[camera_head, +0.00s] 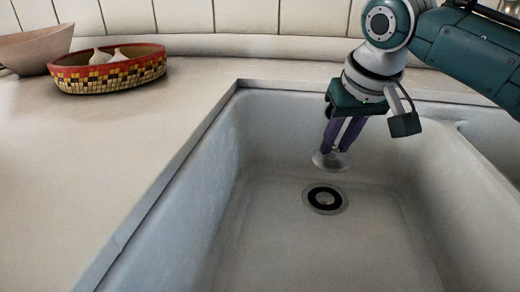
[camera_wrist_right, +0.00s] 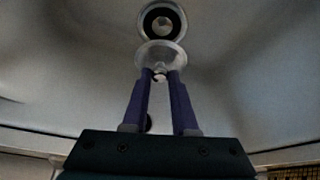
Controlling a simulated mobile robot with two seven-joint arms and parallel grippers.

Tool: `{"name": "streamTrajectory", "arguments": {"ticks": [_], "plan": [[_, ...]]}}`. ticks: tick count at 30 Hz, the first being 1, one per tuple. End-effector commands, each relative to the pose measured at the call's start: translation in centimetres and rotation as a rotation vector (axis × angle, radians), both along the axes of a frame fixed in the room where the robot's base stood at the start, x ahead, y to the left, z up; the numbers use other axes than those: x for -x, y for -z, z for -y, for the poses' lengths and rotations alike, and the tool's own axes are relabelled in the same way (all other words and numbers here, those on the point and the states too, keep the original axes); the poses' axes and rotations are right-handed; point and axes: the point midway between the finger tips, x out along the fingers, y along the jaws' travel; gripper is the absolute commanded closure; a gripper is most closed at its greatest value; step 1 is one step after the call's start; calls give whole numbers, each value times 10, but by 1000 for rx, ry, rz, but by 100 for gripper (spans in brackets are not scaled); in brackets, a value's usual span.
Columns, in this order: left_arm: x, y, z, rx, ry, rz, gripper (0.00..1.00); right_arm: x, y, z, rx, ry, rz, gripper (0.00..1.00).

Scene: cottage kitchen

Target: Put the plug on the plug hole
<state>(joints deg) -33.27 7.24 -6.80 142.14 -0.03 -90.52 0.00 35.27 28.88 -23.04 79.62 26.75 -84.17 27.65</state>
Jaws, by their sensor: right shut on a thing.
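The plug (camera_head: 331,161) is a pale, round disc held by its small knob. My right gripper (camera_head: 334,148) is shut on the plug's knob and holds it inside the sink, behind the plug hole in the head view. The plug hole (camera_head: 325,198) is a dark ring with a metal rim in the sink floor. In the right wrist view the plug (camera_wrist_right: 160,56) is between the purple fingertips (camera_wrist_right: 160,74), and the plug hole (camera_wrist_right: 162,21) shows just beyond it. My left gripper is not in view.
The sink (camera_head: 225,180) has steep walls around the hole, and its floor is otherwise clear. A patterned basket (camera_head: 110,75) with garlic-like bulbs and a wooden bowl (camera_head: 35,48) stand on the counter (camera_head: 90,150) at the left. A divider stands at the sink's right.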

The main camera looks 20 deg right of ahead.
Motion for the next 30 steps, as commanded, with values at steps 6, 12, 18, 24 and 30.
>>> {"name": "streamTrajectory", "arguments": {"ticks": [6,12,18,24,30], "plan": [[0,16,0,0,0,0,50,0,42,0,-1,0,-1,100],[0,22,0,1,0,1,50,0,57,0,-1,-1,-1,100],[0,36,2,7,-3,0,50,0,88,0,0,-1,0,100],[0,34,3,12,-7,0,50,0,87,0,0,-2,2,100],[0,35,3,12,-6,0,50,0,90,0,0,-1,1,73]]}}
